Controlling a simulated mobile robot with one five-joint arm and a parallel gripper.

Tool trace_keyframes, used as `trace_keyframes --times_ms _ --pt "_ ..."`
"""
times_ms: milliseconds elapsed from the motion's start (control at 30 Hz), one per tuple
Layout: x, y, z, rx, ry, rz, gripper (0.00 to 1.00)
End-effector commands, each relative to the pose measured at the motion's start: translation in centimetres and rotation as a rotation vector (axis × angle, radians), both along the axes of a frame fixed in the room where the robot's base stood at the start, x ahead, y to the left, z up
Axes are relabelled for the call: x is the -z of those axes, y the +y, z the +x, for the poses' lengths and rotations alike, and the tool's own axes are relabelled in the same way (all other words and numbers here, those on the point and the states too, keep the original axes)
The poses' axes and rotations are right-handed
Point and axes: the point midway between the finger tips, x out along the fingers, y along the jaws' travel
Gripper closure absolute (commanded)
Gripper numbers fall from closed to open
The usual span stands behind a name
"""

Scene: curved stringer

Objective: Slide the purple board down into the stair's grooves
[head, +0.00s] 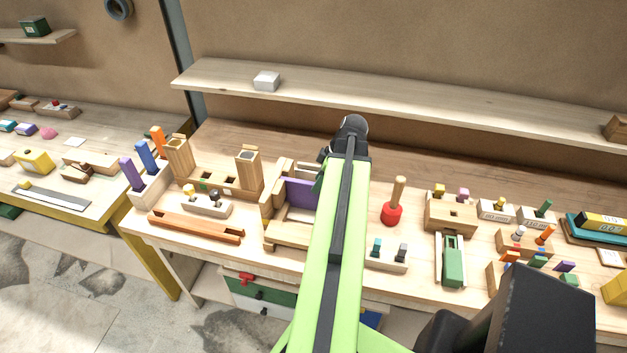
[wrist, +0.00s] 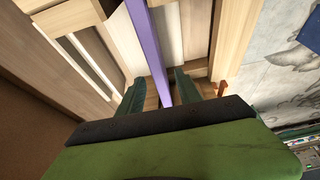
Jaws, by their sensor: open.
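The purple board (head: 300,193) stands upright in the wooden stair (head: 287,235) in the middle of the bench, partly hidden by my arm. In the wrist view the purple board (wrist: 149,45) shows as a narrow edge between pale wooden parts of the stair (wrist: 195,30). My gripper (wrist: 160,82) is open, with one green finger on each side of the board's near end. Gaps show between the fingers and the board. In the head view my arm mostly hides the gripper. How deep the board sits in the grooves cannot be told.
Left of the stair stand a wooden block with tall posts (head: 250,175), an orange-brown trough (head: 195,227) and a rack with purple, blue and orange pieces (head: 150,187). A red-based peg (head: 391,213) stands on the right. A shelf (head: 400,100) runs behind.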

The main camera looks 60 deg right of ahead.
Motion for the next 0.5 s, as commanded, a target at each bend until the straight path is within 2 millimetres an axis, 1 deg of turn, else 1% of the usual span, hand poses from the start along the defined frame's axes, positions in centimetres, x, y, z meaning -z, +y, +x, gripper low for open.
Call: trace_keyframes --times_ms 33,200,333,400,500 --pt "-2.4 -0.2 -0.5 0.001 0.000 -0.001 0.58" --pt "-6.2 -0.7 -2.0 0.002 0.000 0.000 0.58" --pt "-8.4 -1.0 -3.0 0.000 0.000 -0.001 0.58" --pt "-9.3 -1.1 -3.4 0.001 0.000 -0.001 0.58" --pt "-10.0 -1.2 -3.8 0.001 0.000 -0.001 0.58"
